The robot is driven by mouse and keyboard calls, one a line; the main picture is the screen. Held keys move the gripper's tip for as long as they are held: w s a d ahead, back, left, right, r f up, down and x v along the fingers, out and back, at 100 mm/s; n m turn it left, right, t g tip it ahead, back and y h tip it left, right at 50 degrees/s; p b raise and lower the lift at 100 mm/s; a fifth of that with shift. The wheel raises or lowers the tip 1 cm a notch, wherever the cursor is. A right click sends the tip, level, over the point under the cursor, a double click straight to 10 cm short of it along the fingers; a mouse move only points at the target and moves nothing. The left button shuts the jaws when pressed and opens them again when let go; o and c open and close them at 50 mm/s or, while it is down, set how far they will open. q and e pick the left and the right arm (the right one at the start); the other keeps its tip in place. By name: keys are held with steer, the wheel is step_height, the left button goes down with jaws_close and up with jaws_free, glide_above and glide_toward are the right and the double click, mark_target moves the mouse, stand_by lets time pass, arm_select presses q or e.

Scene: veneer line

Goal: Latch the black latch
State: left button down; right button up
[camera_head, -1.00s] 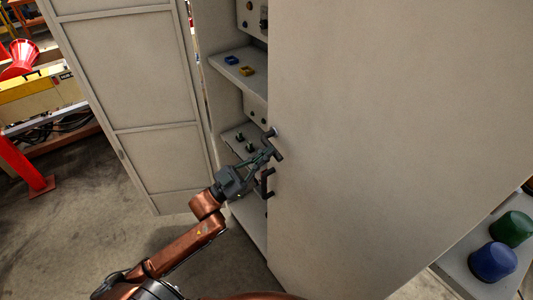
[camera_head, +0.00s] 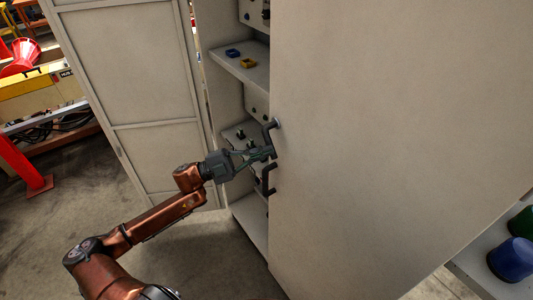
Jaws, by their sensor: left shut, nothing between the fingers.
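The grey cabinet's right door (camera_head: 390,140) carries two black fittings on its left edge. The upper black fitting (camera_head: 267,130) is a bent bar near a round pale mount. The lower black fitting (camera_head: 267,178) is a similar bent bar. I cannot tell which is the latch. My left gripper (camera_head: 270,153) reaches in from the left and is shut and empty. Its fingertips are at the door edge between the two fittings, close to the upper one; contact is unclear. The fingers partly cover the edge there. My right gripper is out of view.
The left cabinet door (camera_head: 135,100) stands swung open. A blue cap (camera_head: 512,258) sits at the lower right. Bare floor (camera_head: 90,215) lies at the lower left.

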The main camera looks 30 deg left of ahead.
arm_select(q)
steer(key=shift+w+a+f+m+g+y+b, duration=0.25)
steer(key=shift+a+m+g, duration=0.35)
steer(key=shift+m, duration=0.55)
steer(key=shift+w+a+f+m+g+y+b, duration=0.2)
steer(key=shift+a+f+m+g+y, duration=0.3)
steer(key=shift+m, duration=0.7)
steer(key=shift+w+a+f+m+g+y+b, duration=0.1)
steer(key=shift+w+a+f+m+g+b, duration=0.1)
steer(key=shift+a+m+g, duration=0.7)
steer(key=shift+d+m, duration=0.35)
steer(key=shift+m, duration=0.1)
steer(key=shift+d, duration=0.1)
steer(key=s+a, duration=0.5)
steer(key=s, duration=0.3)
steer(key=shift+s, duration=0.1)
